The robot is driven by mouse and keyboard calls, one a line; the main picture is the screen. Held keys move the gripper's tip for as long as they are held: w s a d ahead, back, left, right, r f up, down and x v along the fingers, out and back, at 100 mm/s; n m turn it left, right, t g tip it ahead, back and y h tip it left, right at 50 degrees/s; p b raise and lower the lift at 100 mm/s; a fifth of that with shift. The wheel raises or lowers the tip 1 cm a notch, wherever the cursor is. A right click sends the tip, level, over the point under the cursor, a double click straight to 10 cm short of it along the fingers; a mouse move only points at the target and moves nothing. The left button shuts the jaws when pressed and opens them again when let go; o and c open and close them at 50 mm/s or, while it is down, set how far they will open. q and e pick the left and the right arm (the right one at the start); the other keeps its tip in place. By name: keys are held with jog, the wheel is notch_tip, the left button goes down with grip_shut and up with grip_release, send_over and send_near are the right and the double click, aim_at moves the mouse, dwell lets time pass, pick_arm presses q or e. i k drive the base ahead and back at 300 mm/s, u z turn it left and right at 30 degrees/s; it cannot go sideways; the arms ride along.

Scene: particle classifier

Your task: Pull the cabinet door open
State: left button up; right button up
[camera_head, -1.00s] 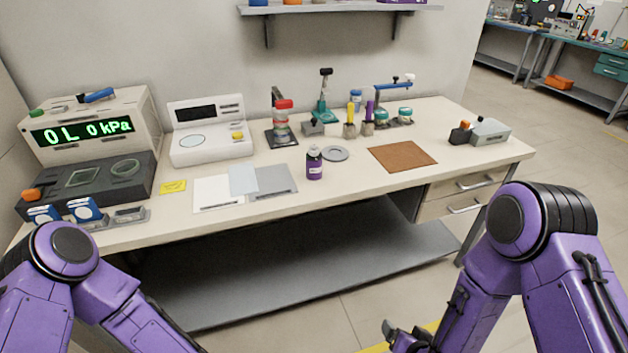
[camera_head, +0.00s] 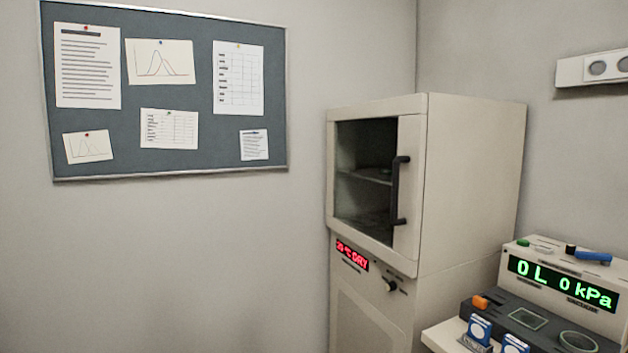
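The cabinet (camera_head: 470,180) is a tall beige box standing in the room's corner, right of centre. Its door (camera_head: 408,190) has a dark glass pane (camera_head: 366,170) and looks shut. A black vertical bar handle (camera_head: 396,190) is on the door's right side. Shelves show dimly through the glass. Below the door are a red lit display (camera_head: 352,254) and a dark knob (camera_head: 390,285). Neither of my grippers is in view, so I cannot see where they are relative to the handle.
A bench with a device reading "0 L 0 kPa" (camera_head: 566,284) and a dark tray unit (camera_head: 520,318) stands right of the cabinet, close to its lower front. A pinboard (camera_head: 205,100) hangs on the left wall. The space left of the cabinet looks clear.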

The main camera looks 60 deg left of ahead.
aim_at(408, 167)
jog(key=u, duration=1)
jog(key=i, duration=1)
jog(key=u, duration=0.2)
